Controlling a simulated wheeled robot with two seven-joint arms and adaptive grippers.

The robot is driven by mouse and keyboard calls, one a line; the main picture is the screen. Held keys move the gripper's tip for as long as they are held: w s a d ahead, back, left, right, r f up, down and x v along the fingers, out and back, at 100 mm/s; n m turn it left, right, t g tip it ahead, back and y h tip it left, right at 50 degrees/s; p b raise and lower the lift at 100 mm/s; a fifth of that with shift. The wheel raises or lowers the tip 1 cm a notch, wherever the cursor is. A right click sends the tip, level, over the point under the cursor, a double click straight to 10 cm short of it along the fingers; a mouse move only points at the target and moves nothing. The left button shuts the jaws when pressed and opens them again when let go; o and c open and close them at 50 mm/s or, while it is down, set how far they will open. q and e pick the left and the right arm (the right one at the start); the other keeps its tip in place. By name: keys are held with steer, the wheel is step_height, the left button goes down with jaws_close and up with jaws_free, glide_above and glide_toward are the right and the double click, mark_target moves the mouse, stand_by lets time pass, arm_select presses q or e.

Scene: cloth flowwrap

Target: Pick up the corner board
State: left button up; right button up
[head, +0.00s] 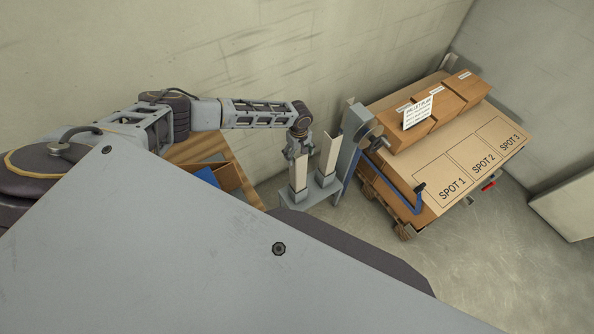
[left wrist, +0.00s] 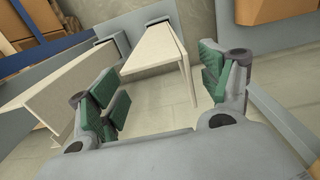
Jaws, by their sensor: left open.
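Two cream corner boards stand upright in a grey stand (head: 318,192) in the head view, a nearer left one (head: 299,177) and a right one (head: 329,152). My left gripper (head: 298,152) is over the upper end of the left board and partly hides it. In the left wrist view the green-padded fingers of the gripper (left wrist: 165,82) are spread apart. One cream board (left wrist: 150,52) shows beyond the gap between them, and another (left wrist: 60,88) lies to the left, partly behind the left finger. I see no finger closed on a board. My right gripper is not in view.
Right of the stand is a pallet cart (head: 448,172) with marked spots and several brown boxes (head: 455,97). A blue strap tool (head: 405,195) hangs at its near side. An open carton (head: 228,178) sits left of the stand.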

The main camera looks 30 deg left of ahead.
arm_select(q)
steer(key=shift+f, duration=1.35)
steer(key=c, duration=1)
steer(key=shift+r, duration=0.15)
step_height(320, 180, up, 18)
steer(key=shift+s, duration=0.1)
